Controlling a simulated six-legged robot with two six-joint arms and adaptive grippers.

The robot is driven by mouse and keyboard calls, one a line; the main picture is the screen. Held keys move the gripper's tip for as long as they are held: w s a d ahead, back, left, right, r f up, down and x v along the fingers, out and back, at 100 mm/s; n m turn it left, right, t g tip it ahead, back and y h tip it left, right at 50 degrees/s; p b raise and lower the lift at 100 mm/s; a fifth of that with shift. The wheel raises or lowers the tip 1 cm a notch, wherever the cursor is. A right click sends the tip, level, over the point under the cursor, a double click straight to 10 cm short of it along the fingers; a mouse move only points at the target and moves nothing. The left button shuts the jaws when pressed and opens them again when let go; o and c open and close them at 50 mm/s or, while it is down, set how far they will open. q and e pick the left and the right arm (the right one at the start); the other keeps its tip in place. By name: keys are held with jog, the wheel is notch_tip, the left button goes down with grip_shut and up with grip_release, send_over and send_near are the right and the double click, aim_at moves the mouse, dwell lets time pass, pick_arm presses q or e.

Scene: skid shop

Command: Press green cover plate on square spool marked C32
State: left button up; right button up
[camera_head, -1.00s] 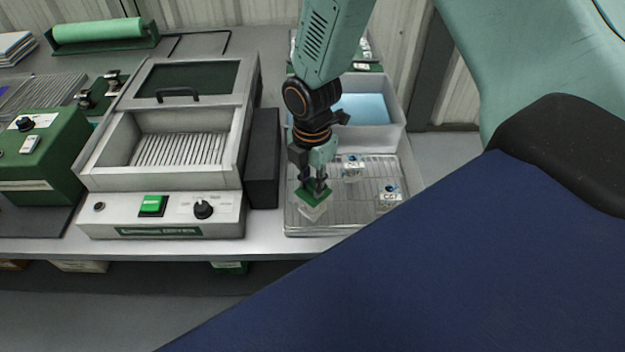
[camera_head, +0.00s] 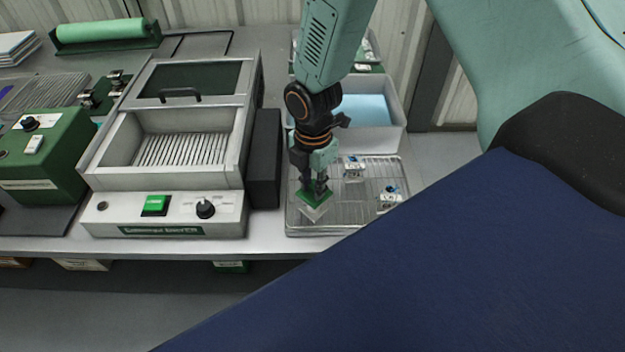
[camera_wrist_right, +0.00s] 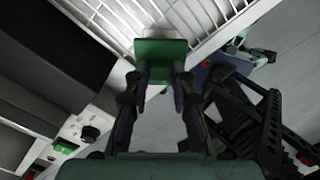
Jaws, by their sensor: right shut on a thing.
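My right gripper (camera_head: 315,188) points down over the front left of a wire rack tray and is shut on the green cover plate (camera_head: 313,199). The plate also shows between the fingertips in the right wrist view (camera_wrist_right: 161,48). A pale square spool (camera_head: 314,214) is directly under the plate, mostly hidden by it. I cannot tell whether plate and spool touch. Two other spools with printed labels, one farther back (camera_head: 353,168) and one at the right (camera_head: 389,199), stand on the rack. I cannot read the C32 mark. My left gripper does not show.
The wire rack tray (camera_head: 345,222) lies at the bench's front right. A grey bin with a blue inside (camera_head: 397,110) is behind it. A dark block (camera_head: 264,158) and a grey machine with a green button (camera_head: 215,215) stand to the left.

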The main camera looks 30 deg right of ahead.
jog(key=shift+f+p, duration=0.3)
jog(key=shift+f, duration=0.2)
dwell(0.8)
jog(key=o, duration=0.8)
jog(key=shift+o, duration=0.2)
jog(key=o, duration=0.4)
jog(key=shift+r, duration=0.1)
jog(key=shift+r+p, duration=3.9)
jog(key=shift+r, duration=0.1)
jog(key=shift+c, duration=0.4)
